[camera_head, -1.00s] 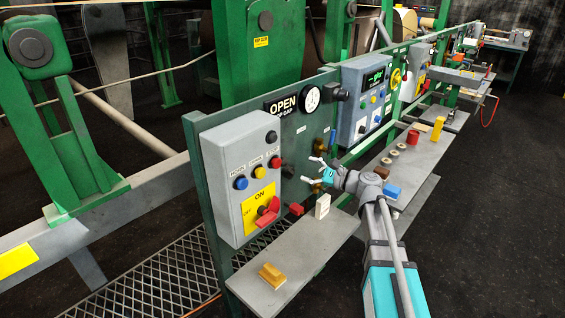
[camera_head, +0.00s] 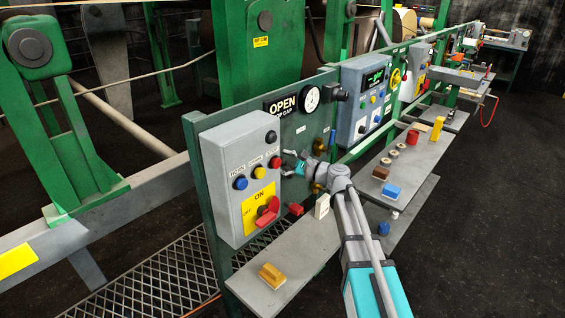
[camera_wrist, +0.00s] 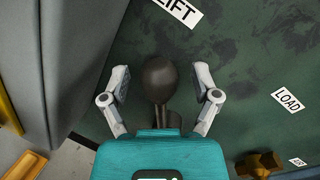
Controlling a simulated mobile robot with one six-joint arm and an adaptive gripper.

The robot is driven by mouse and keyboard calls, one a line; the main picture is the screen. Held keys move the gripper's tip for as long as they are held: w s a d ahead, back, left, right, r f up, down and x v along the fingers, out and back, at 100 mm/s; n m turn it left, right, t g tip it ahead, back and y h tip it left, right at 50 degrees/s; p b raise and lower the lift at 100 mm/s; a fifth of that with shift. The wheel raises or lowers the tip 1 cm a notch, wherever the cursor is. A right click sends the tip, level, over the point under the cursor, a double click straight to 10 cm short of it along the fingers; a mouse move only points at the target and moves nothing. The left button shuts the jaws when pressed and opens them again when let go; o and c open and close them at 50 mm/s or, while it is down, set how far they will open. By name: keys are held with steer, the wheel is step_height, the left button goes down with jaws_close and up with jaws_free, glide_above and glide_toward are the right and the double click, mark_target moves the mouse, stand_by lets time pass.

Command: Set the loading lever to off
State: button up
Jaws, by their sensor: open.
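A lever with a dark round knob (camera_wrist: 160,78) stands out from the green panel in the wrist view, between my fingers. My gripper (camera_wrist: 161,84) is open, with one finger on each side of the knob and a visible gap to each. In the head view my gripper (camera_head: 291,167) is at the green panel, just right of the grey control box, and covers part of the lever. A LIFT label (camera_wrist: 177,10) is above the knob, and a LOAD label (camera_wrist: 287,99) is to its right. I cannot read any off mark by this lever.
The grey control box (camera_head: 228,190) carries several buttons and a red handle (camera_head: 267,212) on a yellow ON/OFF plate. A brass fitting (camera_wrist: 260,163) is at lower right. A shelf (camera_head: 300,252) below holds a yellow block (camera_head: 271,275) and a white block (camera_head: 322,206).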

jaws_close()
stand_by(0.3)
